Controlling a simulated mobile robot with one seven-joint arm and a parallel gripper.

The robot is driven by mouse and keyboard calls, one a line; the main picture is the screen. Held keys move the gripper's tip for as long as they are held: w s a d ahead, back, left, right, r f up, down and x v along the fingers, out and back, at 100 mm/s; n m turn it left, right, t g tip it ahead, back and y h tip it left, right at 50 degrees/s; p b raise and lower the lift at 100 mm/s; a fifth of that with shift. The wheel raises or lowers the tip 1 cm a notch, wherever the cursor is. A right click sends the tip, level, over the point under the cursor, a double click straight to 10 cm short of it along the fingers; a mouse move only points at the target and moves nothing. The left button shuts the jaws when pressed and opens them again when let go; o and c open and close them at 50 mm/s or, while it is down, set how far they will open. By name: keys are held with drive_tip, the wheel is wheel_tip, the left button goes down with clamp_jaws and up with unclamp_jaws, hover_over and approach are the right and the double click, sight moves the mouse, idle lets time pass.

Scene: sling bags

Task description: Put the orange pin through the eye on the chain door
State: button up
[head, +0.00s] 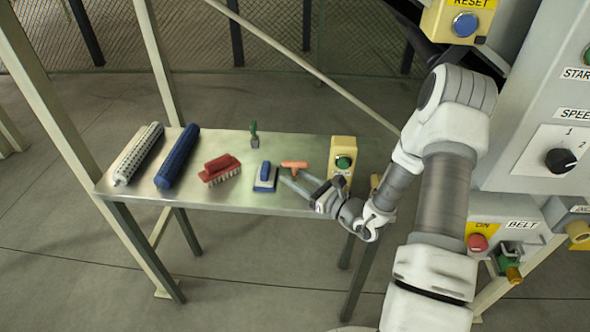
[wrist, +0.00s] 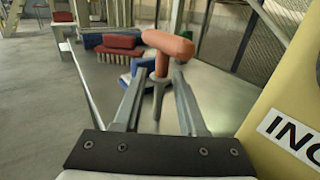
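The orange pin (head: 294,165) has a thick crosswise handle and a stem below it. It is at the right part of the metal table, beside a blue brush. In the wrist view the orange pin (wrist: 168,43) is upright, its stem in line with the gap between my fingertips. My gripper (head: 296,180) is open, low over the table, fingers pointing at the pin. In the wrist view my gripper (wrist: 160,80) shows a clear gap between the fingers; whether they touch the stem I cannot tell. I cannot make out the chain door or its eye.
On the metal table (head: 230,150) are a blue brush (head: 266,176), a red brush (head: 219,168), a blue roller (head: 177,156), a white roller (head: 138,153) and a green-handled tool (head: 254,133). A yellow box with a green button (head: 343,158) stands close right of the pin.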

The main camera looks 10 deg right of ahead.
clamp_jaws()
drive_tip(key=shift+r, duration=0.1)
